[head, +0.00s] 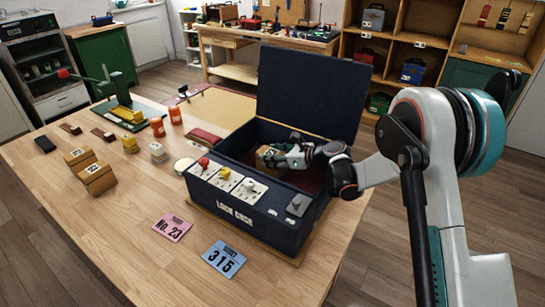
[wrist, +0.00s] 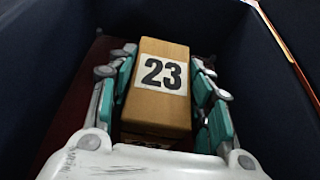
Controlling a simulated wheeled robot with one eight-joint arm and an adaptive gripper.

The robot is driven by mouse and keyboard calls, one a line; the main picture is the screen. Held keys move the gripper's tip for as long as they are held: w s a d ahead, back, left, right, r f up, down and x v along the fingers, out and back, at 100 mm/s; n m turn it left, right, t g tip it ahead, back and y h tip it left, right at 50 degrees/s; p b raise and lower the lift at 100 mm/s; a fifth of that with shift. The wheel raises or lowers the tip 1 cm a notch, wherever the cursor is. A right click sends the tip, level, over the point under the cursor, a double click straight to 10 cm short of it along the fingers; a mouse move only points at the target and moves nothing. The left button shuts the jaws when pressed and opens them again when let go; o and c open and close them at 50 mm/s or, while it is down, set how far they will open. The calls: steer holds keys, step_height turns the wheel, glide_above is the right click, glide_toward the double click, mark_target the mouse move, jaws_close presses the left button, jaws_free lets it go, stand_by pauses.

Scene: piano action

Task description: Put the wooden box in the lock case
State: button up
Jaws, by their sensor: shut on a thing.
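The lock case (head: 240,212) is a dark blue box on the wooden table, its lid (head: 312,92) standing open at the back. My gripper (head: 281,158) reaches into the open case from the right. It is shut on a wooden box (head: 266,157), which is inside the case walls. In the wrist view the wooden box (wrist: 157,100) carries a white label reading 23, with gripper fingers (wrist: 160,95) on both sides. Dark case walls and a dark red floor surround it. I cannot tell whether the box touches the floor.
Other wooden blocks (head: 90,172) stand at the table's left. Orange cups (head: 157,126) and a green press (head: 117,80) stand behind left.

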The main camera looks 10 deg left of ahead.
steer(key=shift+f, duration=0.1)
steer(key=o, duration=1.2)
